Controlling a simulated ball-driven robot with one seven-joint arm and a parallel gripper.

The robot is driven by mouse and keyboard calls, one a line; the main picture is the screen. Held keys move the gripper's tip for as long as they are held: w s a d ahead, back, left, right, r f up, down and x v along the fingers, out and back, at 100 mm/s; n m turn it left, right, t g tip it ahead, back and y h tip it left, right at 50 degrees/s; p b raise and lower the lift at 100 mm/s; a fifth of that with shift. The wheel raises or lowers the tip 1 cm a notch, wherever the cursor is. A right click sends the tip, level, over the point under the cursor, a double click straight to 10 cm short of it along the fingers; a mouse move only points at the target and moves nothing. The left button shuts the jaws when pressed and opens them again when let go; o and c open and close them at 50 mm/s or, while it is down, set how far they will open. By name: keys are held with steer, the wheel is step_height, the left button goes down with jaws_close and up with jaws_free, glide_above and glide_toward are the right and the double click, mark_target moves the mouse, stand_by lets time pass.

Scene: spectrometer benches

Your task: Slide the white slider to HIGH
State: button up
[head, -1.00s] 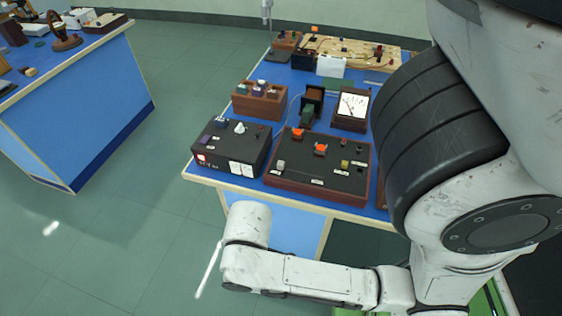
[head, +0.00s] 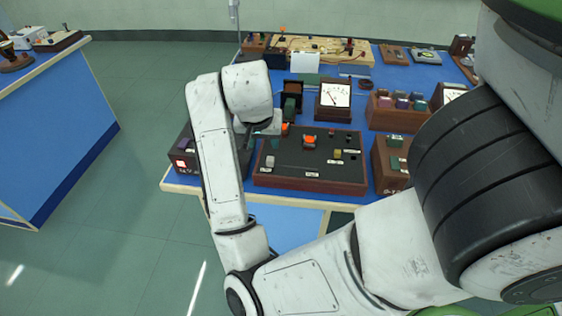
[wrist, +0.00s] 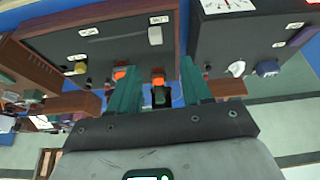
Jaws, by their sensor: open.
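A dark control panel (head: 300,178) with a brown wooden frame stands at the table's front. A pale grey-white block, which looks like the white slider (head: 270,161), sits near its left end. The slider also shows in the wrist view (wrist: 155,36), beyond my fingertips and not touched by them. Small white labels lie near it; their words are too small to read. My gripper (wrist: 160,68) is open and empty, its two teal fingers apart over the panel's back edge.
Two orange-topped parts (head: 309,140) and a yellow knob (head: 337,154) stand on the panel. A meter (head: 334,98) and a wooden block with several coloured pieces (head: 398,108) stand behind.

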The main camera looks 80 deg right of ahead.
mark_target(270, 159)
steer(key=shift+m, duration=0.3)
steer(key=b+x, duration=0.1)
steer(key=x, duration=0.2)
steer(key=b+x, duration=0.2)
steer(key=x, duration=0.2)
steer(key=b+x, duration=0.1)
steer(key=x, duration=0.3)
steer(key=shift+s+a, duration=0.15)
steer(key=shift+s, duration=0.2)
jaws_close()
